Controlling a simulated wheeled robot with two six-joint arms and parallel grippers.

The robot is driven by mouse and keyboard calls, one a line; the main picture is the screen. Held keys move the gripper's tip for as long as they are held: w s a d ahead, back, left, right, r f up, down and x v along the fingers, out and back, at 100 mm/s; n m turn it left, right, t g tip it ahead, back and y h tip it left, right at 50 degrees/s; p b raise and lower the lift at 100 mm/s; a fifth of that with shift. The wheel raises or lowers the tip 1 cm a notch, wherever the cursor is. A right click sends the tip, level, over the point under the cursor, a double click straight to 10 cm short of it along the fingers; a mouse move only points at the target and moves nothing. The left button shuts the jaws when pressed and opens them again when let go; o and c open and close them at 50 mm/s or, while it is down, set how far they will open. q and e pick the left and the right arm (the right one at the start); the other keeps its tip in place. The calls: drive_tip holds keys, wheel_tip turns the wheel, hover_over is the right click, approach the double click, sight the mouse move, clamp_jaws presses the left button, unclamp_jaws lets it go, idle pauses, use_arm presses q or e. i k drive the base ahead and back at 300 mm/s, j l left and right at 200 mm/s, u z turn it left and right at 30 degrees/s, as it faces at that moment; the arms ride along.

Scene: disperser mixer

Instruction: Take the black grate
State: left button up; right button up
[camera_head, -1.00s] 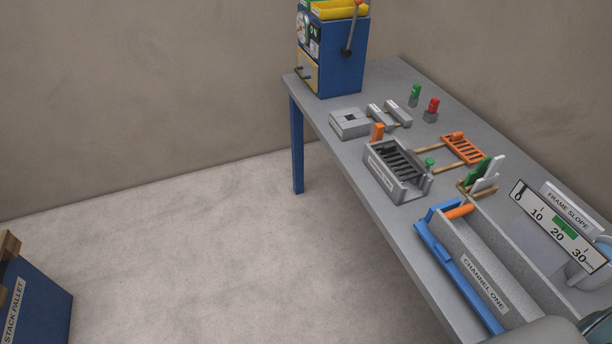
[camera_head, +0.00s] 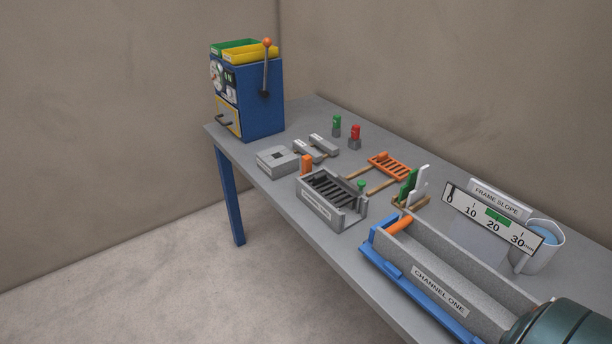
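The black grate (camera_head: 335,189) lies inside a grey open-topped box (camera_head: 322,208) near the front edge of the table. Its dark parallel bars show from above. An orange block (camera_head: 306,164) stands at the box's back left corner, and a green knob (camera_head: 361,186) is at its right end. An orange grate (camera_head: 390,166) lies behind it on wooden rails, apart from the black one. Neither of my grippers is in view.
A blue machine (camera_head: 248,95) with an orange-tipped lever stands at the table's far left end. Green (camera_head: 337,126) and red (camera_head: 355,137) pieces stand behind.

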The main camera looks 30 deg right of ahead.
sight(323, 178)
drive_tip(key=z, duration=0.7)
drive_tip(key=i+z, duration=0.4)
drive_tip(key=i+j+z, duration=0.1)
drive_tip(key=i+z, duration=0.35)
drive_tip(key=i, duration=0.15)
